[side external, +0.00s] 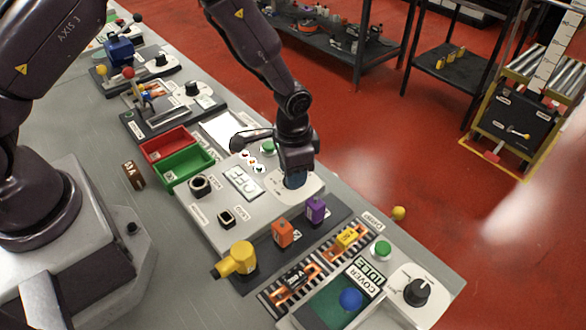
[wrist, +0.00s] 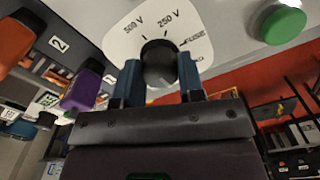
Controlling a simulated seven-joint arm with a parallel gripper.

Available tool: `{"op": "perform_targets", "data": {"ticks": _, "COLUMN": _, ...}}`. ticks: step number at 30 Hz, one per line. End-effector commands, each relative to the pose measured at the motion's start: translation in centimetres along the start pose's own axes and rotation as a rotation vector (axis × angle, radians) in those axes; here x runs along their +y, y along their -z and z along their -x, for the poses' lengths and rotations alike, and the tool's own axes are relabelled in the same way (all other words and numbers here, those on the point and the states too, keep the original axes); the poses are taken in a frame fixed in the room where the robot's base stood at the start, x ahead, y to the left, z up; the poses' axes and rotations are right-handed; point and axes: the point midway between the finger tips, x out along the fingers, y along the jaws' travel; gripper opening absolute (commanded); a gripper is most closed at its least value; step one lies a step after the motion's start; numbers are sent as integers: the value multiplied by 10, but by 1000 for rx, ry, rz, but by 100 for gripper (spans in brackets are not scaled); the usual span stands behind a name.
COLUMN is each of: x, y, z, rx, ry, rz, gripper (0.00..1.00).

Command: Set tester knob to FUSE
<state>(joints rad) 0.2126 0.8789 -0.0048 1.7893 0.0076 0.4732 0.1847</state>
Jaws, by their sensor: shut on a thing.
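My gripper (side external: 295,180) points down over the tester panel (side external: 222,215), and its blue fingers also show in the wrist view (wrist: 160,82). The fingers are shut on the black tester knob (wrist: 159,64), one on each side. The knob sits on a white dial plate (wrist: 120,42) marked 500 V, 250 V and FUSE (wrist: 196,41), with FUSE at the right. I cannot tell which mark the knob points to. In the side view the fingers hide the knob. A display (side external: 243,180) on the panel appears to read OFF.
A green button (wrist: 283,25) is beside the dial. Orange (side external: 282,233), purple (side external: 315,210) and yellow (side external: 237,260) pieces stand in front of the panel. Red (side external: 167,144) and green (side external: 184,169) bins lie left of it. Another black knob (side external: 416,292) is at the front right.

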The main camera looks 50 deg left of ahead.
Motion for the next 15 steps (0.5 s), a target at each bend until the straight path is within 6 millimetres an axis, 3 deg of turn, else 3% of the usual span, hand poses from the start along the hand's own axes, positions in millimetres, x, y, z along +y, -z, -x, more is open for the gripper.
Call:
{"op": "perform_targets", "data": {"ticks": 6, "x": 0, "y": 0, "z": 0, "rx": -1, "ry": 1, "rz": 336, "gripper": 17}}
{"op": "perform_targets", "data": {"ticks": 15, "x": 0, "y": 0, "z": 0, "rx": -1, "ry": 0, "rz": 388, "gripper": 17}}
